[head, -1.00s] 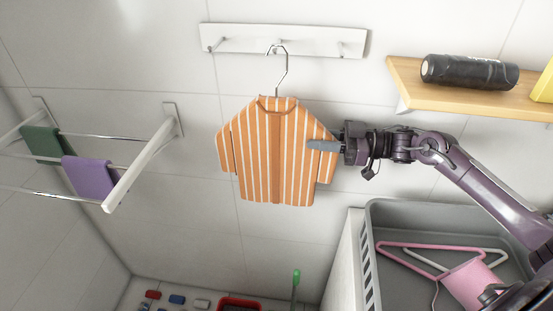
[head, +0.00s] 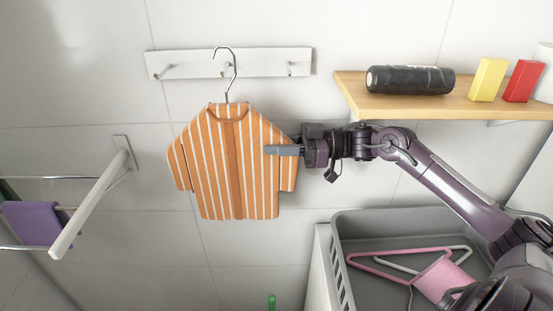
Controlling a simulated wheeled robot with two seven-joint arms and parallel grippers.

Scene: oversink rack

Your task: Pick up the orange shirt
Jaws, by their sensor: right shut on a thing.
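The orange shirt (head: 213,165) with white stripes is on a metal hanger (head: 229,90) in the middle of the head view, upright and facing me. My right gripper (head: 283,150) reaches in from the right and is shut on the shirt's right side, near the sleeve. The hanger's hook overlaps the top edge of the white hook rail (head: 193,68), above its pegs. I cannot tell how far the hook is from the wall. My left gripper is out of view.
A wooden shelf (head: 440,106) at upper right holds a black bottle (head: 408,79), a yellow box (head: 487,79) and a red box (head: 522,82). Below my right arm is a grey basket (head: 345,232) with a pink hanger (head: 385,261).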

